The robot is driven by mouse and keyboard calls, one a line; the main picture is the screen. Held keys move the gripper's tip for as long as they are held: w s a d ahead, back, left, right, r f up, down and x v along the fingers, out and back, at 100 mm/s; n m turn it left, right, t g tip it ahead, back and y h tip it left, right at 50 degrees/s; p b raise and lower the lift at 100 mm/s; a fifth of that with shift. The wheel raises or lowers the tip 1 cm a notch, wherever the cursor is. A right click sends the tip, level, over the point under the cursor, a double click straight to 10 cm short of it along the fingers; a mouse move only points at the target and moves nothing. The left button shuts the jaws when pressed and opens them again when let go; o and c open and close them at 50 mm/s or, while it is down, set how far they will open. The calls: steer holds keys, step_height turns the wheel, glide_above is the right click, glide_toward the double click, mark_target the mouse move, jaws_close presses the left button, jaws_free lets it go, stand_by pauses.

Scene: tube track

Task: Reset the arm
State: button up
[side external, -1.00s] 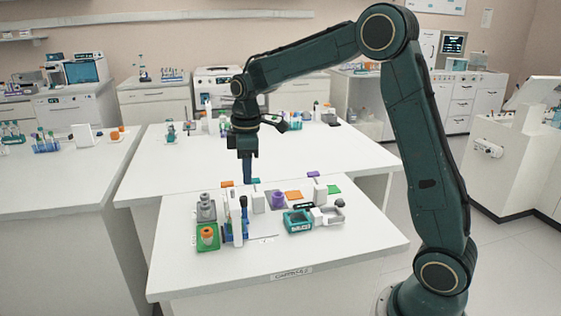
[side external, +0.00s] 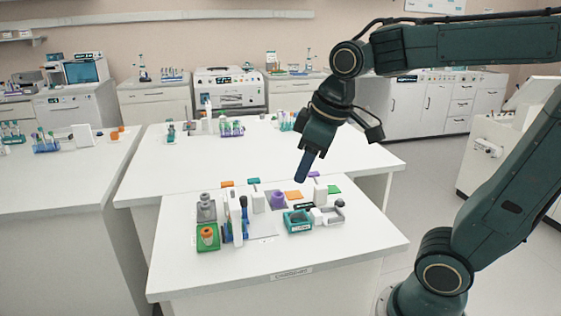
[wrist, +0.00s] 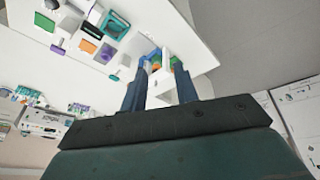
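My gripper (side external: 302,178) hangs tilted in the air above the back right part of the front bench in the side external view. In the wrist view its two dark blue fingers (wrist: 160,82) stand apart with nothing held between them. Below on the bench (side external: 270,262) are a green base with an orange-capped piece (side external: 207,236), a white upright rack (side external: 236,218), a teal open box (side external: 297,221) and a purple cylinder (side external: 278,199). The teal box also shows in the wrist view (wrist: 115,23).
Small orange (side external: 293,195) and green (side external: 334,189) pads lie near the bench's back right. A grey cylinder piece (side external: 206,208) stands at left. A larger white table (side external: 340,155) behind has a wide clear surface. The front of the near bench is bare.

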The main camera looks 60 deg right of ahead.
steer(key=s+a+f+m+t, duration=0.1)
steer(key=s+f+m, duration=0.1)
steer(key=s, duration=0.6)
steer(key=shift+s+a+m+t, duration=0.2)
steer(key=shift+s+m+t, duration=0.1)
